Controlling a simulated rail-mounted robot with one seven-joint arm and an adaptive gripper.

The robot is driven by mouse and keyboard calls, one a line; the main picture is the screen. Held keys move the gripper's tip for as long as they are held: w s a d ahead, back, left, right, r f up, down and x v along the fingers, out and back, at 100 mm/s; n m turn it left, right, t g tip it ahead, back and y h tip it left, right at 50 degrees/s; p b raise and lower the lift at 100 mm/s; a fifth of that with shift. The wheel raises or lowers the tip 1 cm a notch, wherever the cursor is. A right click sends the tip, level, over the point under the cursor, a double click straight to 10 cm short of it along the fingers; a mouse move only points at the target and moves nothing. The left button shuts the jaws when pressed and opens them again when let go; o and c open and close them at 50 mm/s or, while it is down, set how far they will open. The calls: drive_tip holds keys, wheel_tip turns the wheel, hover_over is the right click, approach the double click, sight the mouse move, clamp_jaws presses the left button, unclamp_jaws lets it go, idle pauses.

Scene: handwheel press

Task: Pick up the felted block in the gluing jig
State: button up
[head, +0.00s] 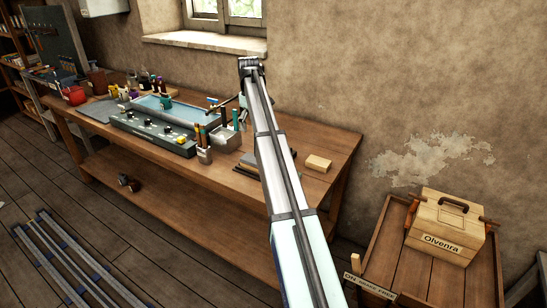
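I cannot tell whether this is the felted block. My arm rises from the bottom centre and bends at the top, over the back of the bench.
A wooden box marked Olvenra (440,243) stands on a low table at right. Metal rails (75,262) lie on the floor.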

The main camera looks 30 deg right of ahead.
sight(252, 158)
drive_tip(key=shift+n, duration=0.4)
drive_tip(key=f+p, duration=0.1)
drive_tip(key=f, duration=0.3)
drive_tip(key=f+p, duration=0.1)
drive_tip(key=f, duration=0.3)
drive_tip(key=a+f+p, duration=0.1)
drive_tip(key=f, duration=0.3)
drive_tip(key=shift+s, duration=0.1)
drive_tip(key=shift+f+p, duration=1.4)
drive_tip(key=shift+f, duration=1.3)
drive_tip(key=c, duration=1.3)
